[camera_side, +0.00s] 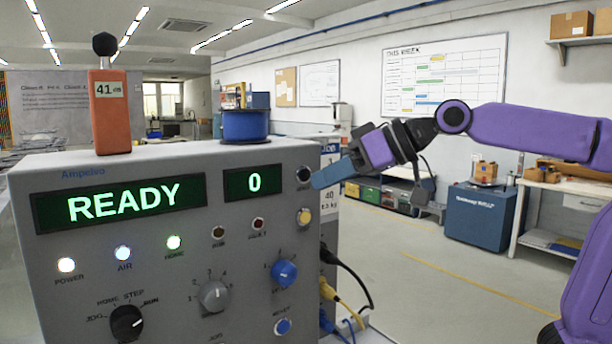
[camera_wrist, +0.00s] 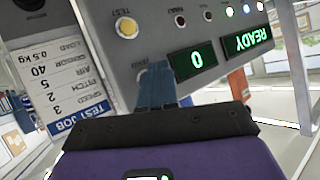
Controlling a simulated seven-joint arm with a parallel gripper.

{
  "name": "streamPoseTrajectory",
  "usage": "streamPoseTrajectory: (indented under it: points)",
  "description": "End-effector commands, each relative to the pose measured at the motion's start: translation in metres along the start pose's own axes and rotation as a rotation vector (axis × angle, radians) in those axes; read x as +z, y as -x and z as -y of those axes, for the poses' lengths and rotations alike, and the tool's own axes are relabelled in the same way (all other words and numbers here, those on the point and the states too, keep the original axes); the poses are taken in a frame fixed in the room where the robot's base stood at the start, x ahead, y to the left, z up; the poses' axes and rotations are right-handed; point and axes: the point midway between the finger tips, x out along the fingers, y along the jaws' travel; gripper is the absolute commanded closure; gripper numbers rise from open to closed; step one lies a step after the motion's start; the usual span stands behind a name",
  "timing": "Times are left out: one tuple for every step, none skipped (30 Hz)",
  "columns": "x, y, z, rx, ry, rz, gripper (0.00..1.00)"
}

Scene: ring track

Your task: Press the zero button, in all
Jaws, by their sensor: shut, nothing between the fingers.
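The grey control panel (camera_side: 150,250) faces the side camera. Its displays read READY (camera_side: 122,203) and 0 (camera_side: 254,182). A dark round button (camera_side: 303,174) sits right of the 0 display, above the yellow TEST button (camera_side: 304,216). I cannot read its label, so I cannot confirm that it is the zero button. My gripper (camera_side: 316,182) is shut and empty, its blue fingertips just right of the dark button. I cannot tell whether they touch it. In the wrist view the fingers (camera_wrist: 156,80) reach the panel beside the 0 display (camera_wrist: 196,58) and hide most of that spot.
Below are knobs, including a blue one (camera_side: 285,273), and a blue RESET button (camera_side: 283,326). A test-job card (camera_wrist: 62,85) is beside the panel. Cables hang at its right side.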

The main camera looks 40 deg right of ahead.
Motion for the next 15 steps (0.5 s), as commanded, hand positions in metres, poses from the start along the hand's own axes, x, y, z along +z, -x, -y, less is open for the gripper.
streamPoseTrajectory:
  points:
    - [0.002, 0.003, 0.003, -0.003, 0.001, -0.001, 1.00]
    - [0.004, 0.005, 0.005, -0.003, 0.001, -0.001, 1.00]
    - [0.005, 0.008, 0.006, -0.002, 0.001, 0.000, 1.00]
    - [0.007, 0.009, 0.007, -0.002, 0.001, 0.000, 1.00]
    - [0.008, 0.011, 0.009, -0.003, 0.001, -0.001, 1.00]
    - [0.010, 0.013, 0.010, -0.003, 0.001, 0.000, 1.00]
    - [0.011, 0.015, 0.011, -0.002, 0.001, 0.000, 1.00]
    - [0.012, 0.017, 0.013, -0.003, 0.001, -0.001, 1.00]
    - [0.014, 0.020, 0.015, -0.003, 0.001, 0.000, 1.00]
    - [0.015, 0.021, 0.017, -0.003, 0.001, 0.000, 1.00]
    - [0.017, 0.023, 0.018, -0.003, 0.002, 0.000, 1.00]
    - [0.018, 0.025, 0.019, -0.003, 0.000, -0.001, 1.00]
    - [0.019, 0.027, 0.020, -0.003, 0.000, -0.001, 1.00]
    - [0.020, 0.028, 0.021, -0.002, 0.001, -0.001, 1.00]
    - [0.021, 0.029, 0.021, -0.002, 0.001, 0.000, 1.00]
